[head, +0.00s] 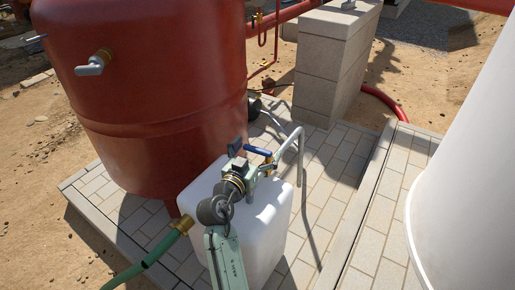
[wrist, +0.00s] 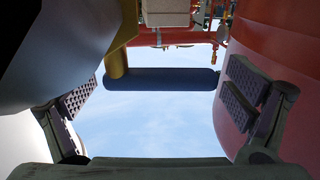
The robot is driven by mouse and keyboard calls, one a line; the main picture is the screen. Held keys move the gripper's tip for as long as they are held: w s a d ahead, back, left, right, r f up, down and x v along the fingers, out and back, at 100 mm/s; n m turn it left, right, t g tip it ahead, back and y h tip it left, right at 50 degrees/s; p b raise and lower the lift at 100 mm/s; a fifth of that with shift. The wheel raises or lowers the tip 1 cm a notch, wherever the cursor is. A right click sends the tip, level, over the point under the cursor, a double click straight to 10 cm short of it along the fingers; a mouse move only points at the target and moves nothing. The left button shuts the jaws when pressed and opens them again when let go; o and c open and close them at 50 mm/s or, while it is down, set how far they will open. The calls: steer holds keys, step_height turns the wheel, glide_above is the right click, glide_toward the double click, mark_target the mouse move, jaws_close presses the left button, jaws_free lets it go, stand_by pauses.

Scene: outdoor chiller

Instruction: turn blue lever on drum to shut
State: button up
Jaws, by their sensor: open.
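The blue lever (head: 258,151) sits on a brass valve above the white drum (head: 282,212) in the head view. In the wrist view the blue lever (wrist: 160,79) lies crosswise, with its brass stem (wrist: 117,62) at its left end. My gripper (head: 249,160) is at the lever, above the drum, and partly hides the valve. In the wrist view my gripper (wrist: 160,100) is open, with one ridged pad on each side of the lever. I see no clear contact, and how deep the lever sits between the pads is hard to tell.
A large red tank (head: 150,90) stands close behind on the left. A grey bent pipe (head: 292,146) is just right of the lever. A green hose (head: 145,260) with a brass fitting is at lower left. A block pillar (head: 330,70) and a white cylinder (head: 470,170) stand right.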

steer(key=shift+c, duration=0.2)
steer(key=c, duration=1.9)
steer(key=b, duration=0.1)
steer(key=h+b, duration=0.1)
steer(key=b, duration=0.1)
steer(key=shift+w+f+m+g, duration=0.15)
steer(key=shift+f+m+g, duration=0.15)
steer(key=shift+m, duration=0.1)
steer(key=shift+w+d+r+m+g+h+b, duration=0.1)
steer(key=shift+r+m+g+h+b, duration=0.3)
steer(key=shift+h+b, duration=0.45)
steer(key=shift+f, duration=0.1)
steer(key=o, duration=1.9)
steer(key=shift+o, duration=0.2)
steer(key=v, duration=1.2)
